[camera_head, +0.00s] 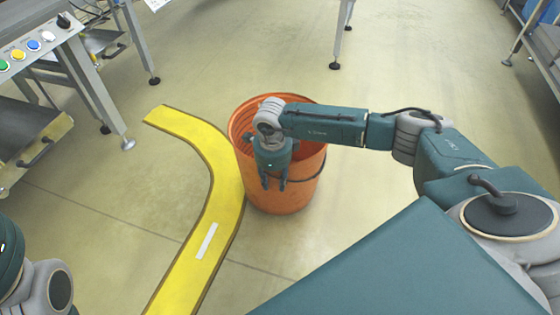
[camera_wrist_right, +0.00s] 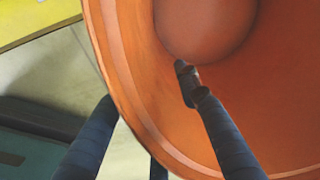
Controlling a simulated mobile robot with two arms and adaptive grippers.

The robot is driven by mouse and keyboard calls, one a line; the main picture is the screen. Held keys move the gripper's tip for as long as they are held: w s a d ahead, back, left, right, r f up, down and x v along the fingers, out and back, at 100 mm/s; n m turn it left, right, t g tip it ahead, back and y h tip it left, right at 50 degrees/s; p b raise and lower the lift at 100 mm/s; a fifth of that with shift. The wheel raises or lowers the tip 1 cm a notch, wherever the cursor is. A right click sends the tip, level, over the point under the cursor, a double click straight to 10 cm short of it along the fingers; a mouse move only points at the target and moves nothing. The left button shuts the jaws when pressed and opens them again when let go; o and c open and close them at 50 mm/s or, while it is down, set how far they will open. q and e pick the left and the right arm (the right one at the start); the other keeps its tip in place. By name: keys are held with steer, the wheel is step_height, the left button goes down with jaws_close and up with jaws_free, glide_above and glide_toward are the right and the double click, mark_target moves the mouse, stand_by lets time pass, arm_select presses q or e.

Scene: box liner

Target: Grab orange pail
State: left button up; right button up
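The orange pail (camera_head: 307,180) stands upright on the floor near the middle of the head view. My right gripper (camera_head: 274,186) is at the pail's near left side, pointing down, and covers part of its rim and wall. In the right wrist view the pail's inside (camera_wrist_right: 275,100) fills the right half. There my right gripper (camera_wrist_right: 145,84) straddles the rim, with one finger inside the pail and the others outside. The fingers are spread, with gaps to the wall. Part of my left arm shows at the lower left of the head view, but its gripper does not.
A yellow floor strip (camera_head: 215,175) curves past the pail's left side. A metal stand with coloured buttons (camera_head: 30,45) is at the upper left. Table legs (camera_head: 339,40) stand behind the pail, and a bench (camera_head: 543,45) is at the upper right.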

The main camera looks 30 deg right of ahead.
steer(key=shift+f, duration=0.15)
steer(key=shift+c, duration=0.3)
jaws_close()
steer(key=shift+w, duration=0.1)
